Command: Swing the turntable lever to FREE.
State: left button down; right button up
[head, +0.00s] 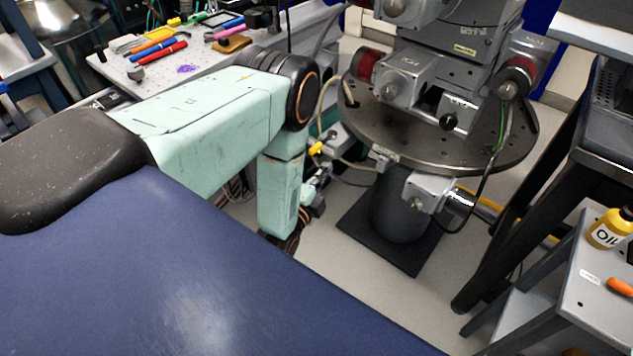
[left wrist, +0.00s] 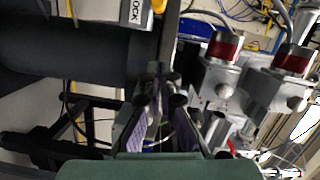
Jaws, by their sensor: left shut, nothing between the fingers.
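The turntable (head: 360,128) is a round dark grey plate on a black pedestal (head: 395,215) in the head view. In the left wrist view, which is turned on its side, a pale block with a label (left wrist: 110,10) ending in "OCK" shows at the top. A yellow piece (left wrist: 158,5) beside it is cut off by the frame; I cannot tell whether it is the lever. My left gripper (left wrist: 160,105) is shut and empty, its fingers pointing toward the turntable's underside and edge. In the head view the gripper (head: 318,181) is small and partly hidden left of the pedestal.
Metal housings with red caps (left wrist: 224,48) stand on the turntable, with cables hanging around it. A bench (head: 115,70) with pens and tools is at the back left. A dark stand and a shelf with an oil bottle (head: 608,229) are at the right. Floor before the pedestal is clear.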

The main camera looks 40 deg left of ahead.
aim_at(323, 142)
pick_arm(q)
jog(key=w+a+f+b, duration=0.1)
jog(key=w+a+b, duration=0.1)
jog(key=w+a, duration=0.2)
jog(key=shift+w+a, duration=0.3)
jog(key=shift+a, duration=0.2)
jog(key=shift+s+a+m+h, duration=0.1)
jog(key=shift+a+m+h, duration=0.15)
jog(key=shift+h, duration=0.25)
